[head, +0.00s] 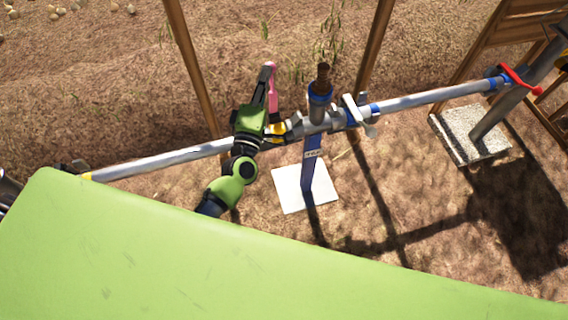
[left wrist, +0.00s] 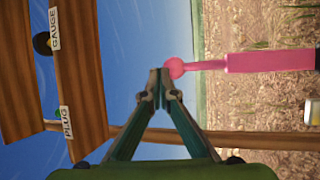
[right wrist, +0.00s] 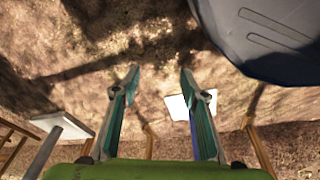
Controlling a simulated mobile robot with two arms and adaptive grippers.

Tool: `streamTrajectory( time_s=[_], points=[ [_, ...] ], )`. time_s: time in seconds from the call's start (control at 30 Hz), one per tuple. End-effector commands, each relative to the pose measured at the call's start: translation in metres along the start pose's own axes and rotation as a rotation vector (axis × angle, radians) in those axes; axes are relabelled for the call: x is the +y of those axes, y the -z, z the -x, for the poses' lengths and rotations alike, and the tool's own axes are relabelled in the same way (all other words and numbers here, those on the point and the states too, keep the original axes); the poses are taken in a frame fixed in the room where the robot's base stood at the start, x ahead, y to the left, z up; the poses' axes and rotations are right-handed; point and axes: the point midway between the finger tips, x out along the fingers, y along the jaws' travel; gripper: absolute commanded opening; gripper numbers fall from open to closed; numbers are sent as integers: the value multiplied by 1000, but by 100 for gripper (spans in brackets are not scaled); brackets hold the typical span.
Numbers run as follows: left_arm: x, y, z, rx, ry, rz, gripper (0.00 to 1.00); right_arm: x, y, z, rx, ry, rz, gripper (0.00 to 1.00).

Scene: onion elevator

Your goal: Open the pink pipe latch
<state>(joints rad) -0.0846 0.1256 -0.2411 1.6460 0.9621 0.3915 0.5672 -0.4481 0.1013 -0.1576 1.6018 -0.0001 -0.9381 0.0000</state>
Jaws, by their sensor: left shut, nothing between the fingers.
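The pink pipe latch (head: 272,92) stands upright on the grey pipe, above a yellow-and-grey fitting. In the left wrist view the pink latch (left wrist: 270,62) ends in a small round knob close to my fingertips. My left gripper (head: 266,70) is just left of the latch in the head view, with its fingers together and nothing between them. In the left wrist view the left gripper (left wrist: 161,76) is beside the knob. I cannot tell whether they touch. My right gripper (right wrist: 159,78) is open and empty in the right wrist view, and it is outside the head view.
The grey pipe (head: 420,98) runs across the scene. A blue post (head: 312,165) stands on a white base plate (head: 290,190). A white valve handle (head: 358,115) and a red handle (head: 519,80) are further right. Wooden posts (head: 192,65) rise behind the pipe.

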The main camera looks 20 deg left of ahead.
Motion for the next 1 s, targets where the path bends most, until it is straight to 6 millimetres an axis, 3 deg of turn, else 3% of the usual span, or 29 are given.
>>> streamTrajectory(
  time_s=[0.4,1.0],
  points=[
    [-14,20,-38,-1,0,0,0,1,18,21,18,-2,-3,40],
    [-19,24,-46,-1,2,0,0,2,23,31,21,-2,-4,40]
  ],
)
